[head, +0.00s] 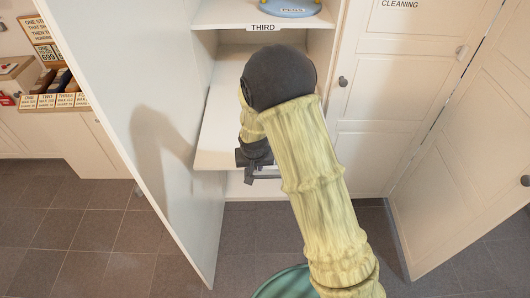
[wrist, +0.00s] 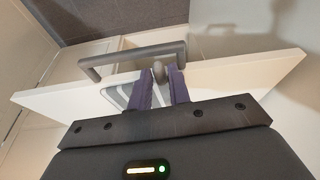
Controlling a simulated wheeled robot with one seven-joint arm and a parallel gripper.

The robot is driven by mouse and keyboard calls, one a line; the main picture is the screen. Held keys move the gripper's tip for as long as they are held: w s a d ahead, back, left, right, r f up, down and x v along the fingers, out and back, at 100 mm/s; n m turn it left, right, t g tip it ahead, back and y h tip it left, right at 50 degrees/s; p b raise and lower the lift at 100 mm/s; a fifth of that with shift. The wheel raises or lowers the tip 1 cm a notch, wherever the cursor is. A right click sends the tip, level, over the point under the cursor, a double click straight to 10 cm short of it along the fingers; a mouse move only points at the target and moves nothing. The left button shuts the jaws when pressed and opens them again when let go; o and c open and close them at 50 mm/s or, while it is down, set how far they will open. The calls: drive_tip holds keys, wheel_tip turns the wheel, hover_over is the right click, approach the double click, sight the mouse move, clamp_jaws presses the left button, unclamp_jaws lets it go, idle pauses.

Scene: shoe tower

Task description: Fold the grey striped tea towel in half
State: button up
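My gripper (head: 262,170) is at the front edge of a shelf in the tall white cupboard, partly hidden by my arm in the head view. In the wrist view my gripper (wrist: 161,72) has its two dark purple fingers apart, with a narrow gap between them. A grey-and-white striped patch (wrist: 117,97) lies on the white board just left of the left finger; it looks like part of the tea towel, mostly hidden by my gripper. I cannot make out the towel in the head view.
A white shelf (head: 220,125) is inside the cupboard, whose open door (head: 140,110) stands at the left. Above is the shelf marked THIRD (head: 262,27). A grey bent bar (wrist: 135,54) crosses beyond the fingertips. Closed cupboard doors (head: 390,120) stand right; tiled floor is clear at left.

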drive_tip(key=shift+c, duration=0.7)
drive_tip(key=shift+r, duration=0.1)
drive_tip(key=shift+w+r+g+p, duration=0.2)
drive_tip(key=shift+r+p, duration=0.3)
drive_tip(key=shift+p, duration=0.4)
drive_tip(key=shift+w+r+g+p, duration=0.15)
drive_tip(key=shift+r+p, duration=0.3)
drive_tip(key=shift+p, duration=0.45)
drive_tip(key=shift+r, duration=0.1)
drive_tip(key=shift+w+r+g+p, duration=0.15)
drive_tip(key=shift+r+g+p, duration=0.6)
drive_tip(key=shift+p, duration=0.9)
drive_tip(key=shift+r, duration=0.25)
drive_tip(key=shift+w+r+p, duration=0.2)
drive_tip(key=shift+r+p, duration=0.5)
drive_tip(key=shift+p, duration=0.5)
drive_tip(key=shift+r+g+p, duration=0.2)
drive_tip(key=shift+g+p, duration=0.1)
